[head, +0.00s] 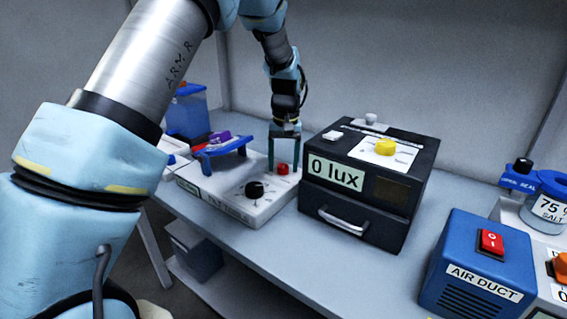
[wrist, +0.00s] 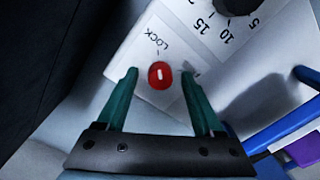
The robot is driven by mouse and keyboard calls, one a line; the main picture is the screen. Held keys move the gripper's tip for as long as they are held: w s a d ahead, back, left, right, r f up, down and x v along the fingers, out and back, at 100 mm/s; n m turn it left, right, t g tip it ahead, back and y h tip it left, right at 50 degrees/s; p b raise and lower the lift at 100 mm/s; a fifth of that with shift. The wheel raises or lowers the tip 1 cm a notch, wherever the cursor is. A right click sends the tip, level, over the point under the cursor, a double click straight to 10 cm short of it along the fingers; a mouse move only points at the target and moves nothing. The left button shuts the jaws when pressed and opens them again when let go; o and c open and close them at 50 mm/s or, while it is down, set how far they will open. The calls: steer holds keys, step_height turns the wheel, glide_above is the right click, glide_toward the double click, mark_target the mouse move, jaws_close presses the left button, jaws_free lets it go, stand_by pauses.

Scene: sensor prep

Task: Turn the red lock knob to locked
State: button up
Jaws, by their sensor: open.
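The red lock knob (head: 283,169) sits on the right part of a white device (head: 238,209) on the bench. In the wrist view the red knob (wrist: 160,75) shows a white mark on its top, with the word LOCK printed beside it. My gripper (head: 285,165) points down at the knob. In the wrist view its two green fingers (wrist: 158,82) stand open on either side of the knob, with a gap on both sides. A second label by the right finger is partly hidden.
A black dial (head: 254,190) with a number scale is on the same device. A blue bracket (head: 222,146) stands behind it. A black box reading 0 lux (head: 366,185) stands close on the right. A blue AIR DUCT box (head: 478,270) is farther right.

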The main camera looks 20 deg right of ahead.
mark_target(285, 166)
step_height(285, 166, up, 11)
steer(key=b, duration=0.2)
steer(key=shift+d, duration=0.2)
steer(key=shift+s+f, duration=0.1)
steer(key=shift+f, duration=0.05)
